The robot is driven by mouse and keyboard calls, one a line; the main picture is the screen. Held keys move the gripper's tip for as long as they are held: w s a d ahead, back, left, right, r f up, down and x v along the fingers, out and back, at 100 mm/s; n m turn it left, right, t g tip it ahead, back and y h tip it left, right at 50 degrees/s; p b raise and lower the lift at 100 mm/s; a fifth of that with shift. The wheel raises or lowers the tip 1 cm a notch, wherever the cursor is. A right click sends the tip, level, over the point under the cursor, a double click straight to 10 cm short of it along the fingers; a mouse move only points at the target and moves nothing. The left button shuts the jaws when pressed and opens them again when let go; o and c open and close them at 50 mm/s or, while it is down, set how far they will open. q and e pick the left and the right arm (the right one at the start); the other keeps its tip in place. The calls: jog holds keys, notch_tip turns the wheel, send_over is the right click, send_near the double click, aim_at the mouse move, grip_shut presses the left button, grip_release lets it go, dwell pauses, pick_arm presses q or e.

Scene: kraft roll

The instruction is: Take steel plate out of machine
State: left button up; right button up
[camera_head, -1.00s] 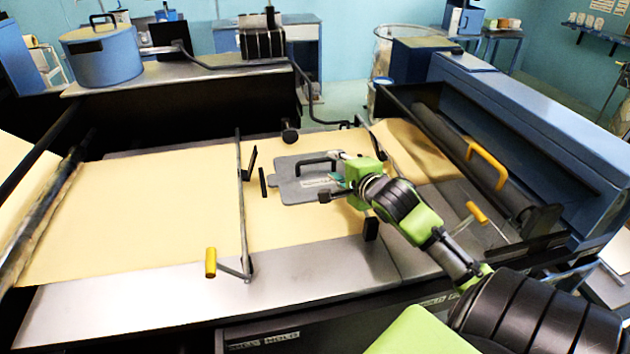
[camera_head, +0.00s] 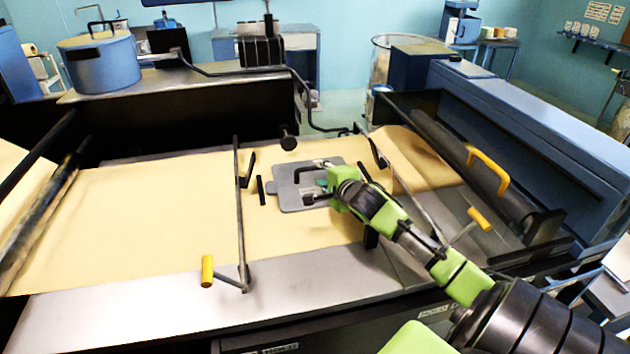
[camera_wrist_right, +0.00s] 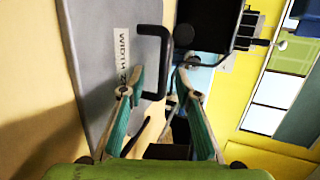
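The grey steel plate (camera_head: 286,196) lies flat on the tan paper in the middle of the machine bed. It has a black bracket handle (camera_head: 303,170). My right gripper (camera_head: 318,182) is low over the plate's right part, coming in from the right. In the right wrist view, the two green-backed fingers (camera_wrist_right: 157,90) are spread apart. The black handle (camera_wrist_right: 154,72) shows ahead and between them, with no clear grip on it. The plate (camera_wrist_right: 97,60) fills the left there, with a white label partly reading "WIDTH". My left gripper is not in view.
A thin bar with a yellow-handled crank (camera_head: 207,271) crosses the paper left of the plate. Another yellow crank (camera_head: 480,218) and a dark roller with a yellow handle (camera_head: 489,170) lie right. A black knob (camera_head: 288,140) hangs behind the plate. Bare metal (camera_head: 150,300) runs along the front.

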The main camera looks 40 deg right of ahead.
aim_at(316, 168)
jog(key=shift+w+d+r+p, duration=0.1)
jog(key=shift+w+d+p, duration=0.1)
jog(key=shift+w+p, duration=0.15)
jog(key=p+x, duration=0.1)
jog(key=x, duration=0.3)
jog(key=shift+r, duration=0.15)
jog(key=shift+w+d+f, duration=0.1)
jog(key=shift+w+f, duration=0.1)
jog(key=shift+w, duration=0.15)
jog(key=shift+c, duration=0.3)
grip_shut()
jog(key=shift+r, duration=0.2)
